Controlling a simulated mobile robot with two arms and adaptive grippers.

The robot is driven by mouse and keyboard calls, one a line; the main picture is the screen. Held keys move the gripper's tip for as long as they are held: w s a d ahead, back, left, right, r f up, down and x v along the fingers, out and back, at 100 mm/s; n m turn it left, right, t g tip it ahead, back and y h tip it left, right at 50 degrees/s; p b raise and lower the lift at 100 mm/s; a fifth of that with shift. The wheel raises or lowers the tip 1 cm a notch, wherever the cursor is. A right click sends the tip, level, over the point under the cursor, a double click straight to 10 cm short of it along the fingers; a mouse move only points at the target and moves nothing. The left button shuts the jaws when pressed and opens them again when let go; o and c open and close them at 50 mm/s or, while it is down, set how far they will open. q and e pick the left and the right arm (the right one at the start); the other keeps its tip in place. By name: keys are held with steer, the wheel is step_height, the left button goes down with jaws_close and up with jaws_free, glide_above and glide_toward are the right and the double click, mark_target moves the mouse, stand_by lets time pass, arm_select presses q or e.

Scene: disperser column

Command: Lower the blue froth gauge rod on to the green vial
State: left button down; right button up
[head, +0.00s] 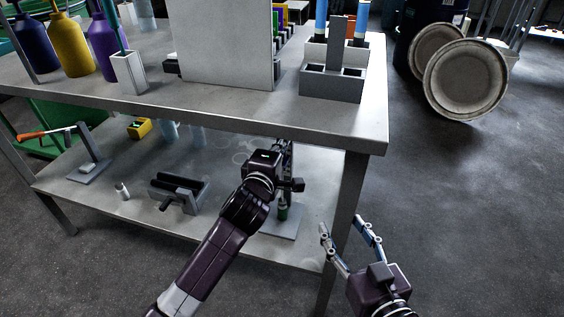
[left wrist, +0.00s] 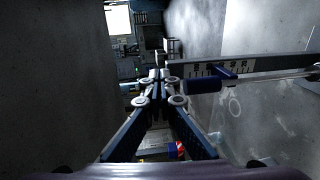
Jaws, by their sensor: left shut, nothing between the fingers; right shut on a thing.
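The green vial (head: 283,212) stands upright on a pale base plate (head: 284,234) on the lower shelf. My left gripper (head: 276,157) is in front of the column above it and hides much of it. In the left wrist view, its fingers (left wrist: 160,78) are shut with nothing between them. A blue bar (left wrist: 205,84), which looks like part of the froth gauge rod, lies just right of the fingertips, beside a marked scale (left wrist: 240,67). I cannot tell whether they touch. My right gripper (head: 342,223) has its fingers apart near the table leg, with nothing seen held between them.
The upper table top (head: 330,112) overhangs the lower shelf. A table leg (head: 351,200) stands near both grippers. A dark holder (head: 179,192), a small vial (head: 122,191) and a stand (head: 88,172) sit left on the shelf.

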mark_target(339, 211)
steer(key=shift+w+a+r, duration=0.1)
steer(key=shift+a+r, duration=0.1)
steer(key=shift+r, duration=0.7)
arm_select(q)
steer(key=shift+f, duration=0.45)
arm_select(e)
steer(key=shift+w+r+t, duration=0.25)
steer(key=shift+r+t, duration=0.35)
steer(key=shift+t, duration=0.1)
stand_by(2.2)
arm_select(q)
steer(key=shift+r+p, duration=0.45)
steer(key=shift+r, duration=0.2)
arm_select(e)
steer(key=shift+d+f+g, duration=0.2)
steer(key=shift+g, duration=0.7)
arm_select(q)
steer(key=shift+a+r, duration=0.1)
steer(key=shift+r, duration=0.15)
arm_select(e)
steer(key=shift+s+f+g, duration=0.2)
steer(key=shift+s+g, duration=0.1)
steer(key=shift+g, duration=0.1)
steer(key=shift+f, duration=0.1)
